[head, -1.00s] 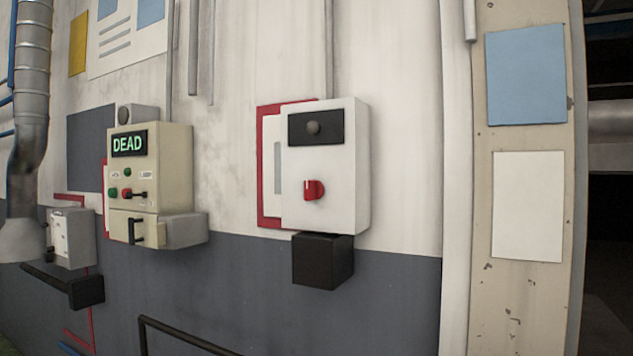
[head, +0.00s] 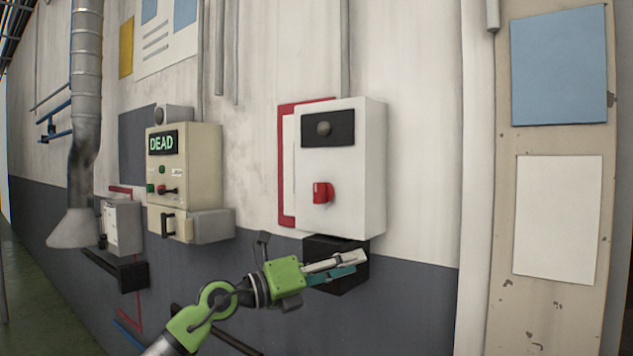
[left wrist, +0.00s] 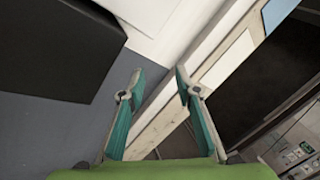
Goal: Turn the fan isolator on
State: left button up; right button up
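A white wall box (head: 355,180) has a red rotary knob (head: 322,192) on its front and a dark plate with a round grey lamp (head: 323,128) above it. It looks like the isolator, but I can read no label. The knob's grip looks roughly upright. My left gripper (head: 358,262) is below the knob, in front of the black box under the white one, pointing right. In the left wrist view its two fingers (left wrist: 160,82) stand apart with nothing between them. It is apart from the knob. My right gripper is not in view.
A beige panel (head: 205,160) left of the white box shows "DEAD", with small buttons and a dark handle. A black box (head: 345,278) juts out under the white box. A small grey box (head: 122,228) and a duct (head: 86,100) are further left.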

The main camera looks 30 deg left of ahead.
pick_arm(q)
jog(key=s+a+r+m+y, duration=0.3)
jog(key=s+a+r, duration=0.25)
jog(key=r, duration=0.45)
jog(key=t+y, duration=0.1)
jog(key=y, duration=0.4)
send_near(316, 184)
jog(key=w+p, duration=0.2)
jog(key=w, duration=0.1)
jog(key=w+p, duration=0.5)
jog(key=w, duration=0.1)
jog(key=shift+w+d+f+p, duration=0.15)
jog(key=shift+w+d+p, duration=0.25)
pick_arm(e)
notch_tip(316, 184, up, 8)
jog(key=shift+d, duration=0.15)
pick_arm(q)
grip_shut()
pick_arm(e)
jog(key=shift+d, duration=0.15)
